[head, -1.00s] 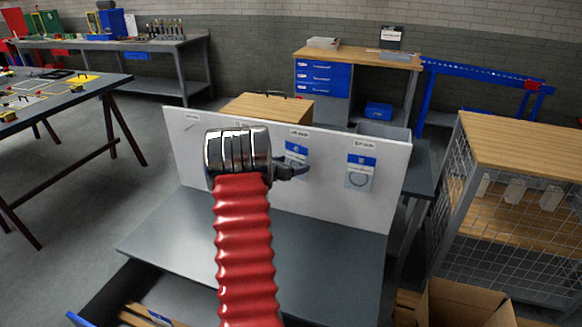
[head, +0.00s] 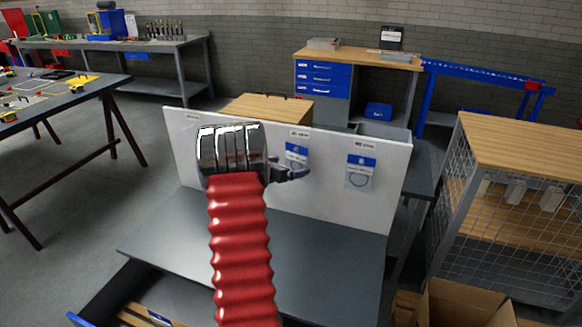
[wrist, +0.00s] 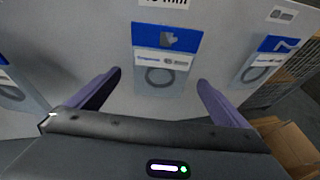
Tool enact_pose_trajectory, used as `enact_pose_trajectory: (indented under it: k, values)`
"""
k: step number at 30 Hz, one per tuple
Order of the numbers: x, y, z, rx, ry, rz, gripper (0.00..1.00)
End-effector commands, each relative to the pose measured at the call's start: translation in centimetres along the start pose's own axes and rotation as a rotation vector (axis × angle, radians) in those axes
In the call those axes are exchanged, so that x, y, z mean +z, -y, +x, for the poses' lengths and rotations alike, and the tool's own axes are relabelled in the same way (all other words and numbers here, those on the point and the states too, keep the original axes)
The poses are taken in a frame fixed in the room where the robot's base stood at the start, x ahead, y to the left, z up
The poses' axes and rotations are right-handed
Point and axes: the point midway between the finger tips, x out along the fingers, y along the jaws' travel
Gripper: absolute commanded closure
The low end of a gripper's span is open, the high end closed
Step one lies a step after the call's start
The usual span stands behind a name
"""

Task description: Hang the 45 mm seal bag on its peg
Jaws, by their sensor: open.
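In the wrist view, my gripper (wrist: 159,80) is open, its two purple fingers spread. A clear seal bag with a blue and white header (wrist: 166,40) is against the white board between and beyond the fingertips, with a dark ring inside. The label above it is cut off and ends in "mm". The same bag (head: 296,152) shows in the head view with its lower part behind my gripper (head: 300,174). Nothing is clearly gripped. Whether the bag touches a peg is hidden.
A second seal bag (head: 361,172) hangs to the right on the white board (head: 325,195). Part of another bag (wrist: 10,85) shows at the left edge of the wrist view. The grey table (head: 270,245) before the board is clear. A wire-sided cabinet (head: 510,240) stands right.

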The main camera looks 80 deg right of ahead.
Motion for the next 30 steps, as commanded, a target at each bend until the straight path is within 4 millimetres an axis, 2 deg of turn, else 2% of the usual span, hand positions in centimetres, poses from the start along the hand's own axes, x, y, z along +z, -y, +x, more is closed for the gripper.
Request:
enact_pose_trajectory:
  k: [12,18,22,30]
  values:
    - [0.0,-0.1,-7.2,0.003,0.001,-0.001,0.01]
    - [-0.1,-0.1,-10.1,0.002,0.000,-0.001,0.01]
    - [-0.1,-0.1,-11.1,0.002,0.000,-0.001,0.01]
    - [-0.1,-0.1,-11.3,0.000,-0.001,-0.001,0.01]
